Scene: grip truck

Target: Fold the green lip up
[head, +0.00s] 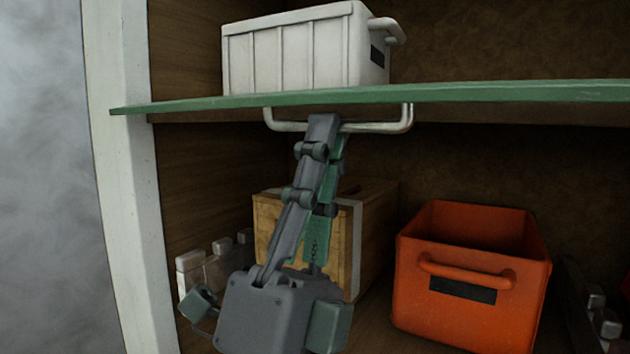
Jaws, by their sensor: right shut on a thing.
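The green lip (480,92) runs across the head view as a thin, nearly flat panel at shelf height, slightly tilted, with its front edge toward me. A pale metal handle (402,118) hangs from its underside. My right gripper (325,125) reaches up from below and is shut on the handle's bar, left of its middle. The fingers hide part of the bar. My left gripper is not in view.
A white ribbed crate (295,52) stands above the lip on the upper shelf. Below are a wooden box (374,225) behind my gripper and an orange crate (470,265) at right. A white post (125,180) bounds the left side.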

